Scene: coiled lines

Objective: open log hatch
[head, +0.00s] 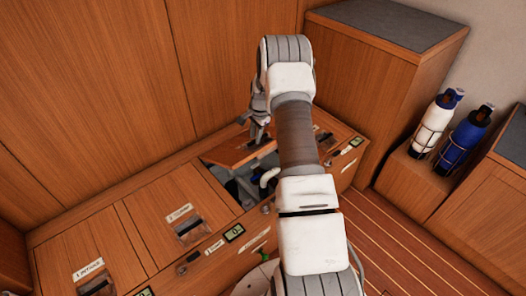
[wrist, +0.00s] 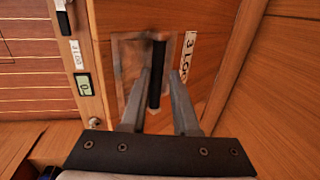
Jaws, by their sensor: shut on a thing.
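The log hatch (head: 237,150) is a wooden lid, raised and tilted above a dark opening (head: 232,187) in the bench in the head view. In the wrist view its wood (wrist: 205,50) fills the middle, with a "3 LOG" label (wrist: 188,55). A black bar handle (wrist: 158,65) crosses a recessed pale plate (wrist: 130,60). My gripper (wrist: 160,85) has its two grey fingers on either side of the handle, shut on it. In the head view my gripper (head: 260,132) is at the lid, partly hidden by my arm.
Two closed hatches, one a middle hatch (head: 178,215), lie left of the opening. A green display (wrist: 84,86) is on the bench front. A tall cabinet (head: 365,75) stands at the right, with white (head: 436,120) and blue (head: 466,138) bottles beside it. The striped floor (head: 410,245) is clear.

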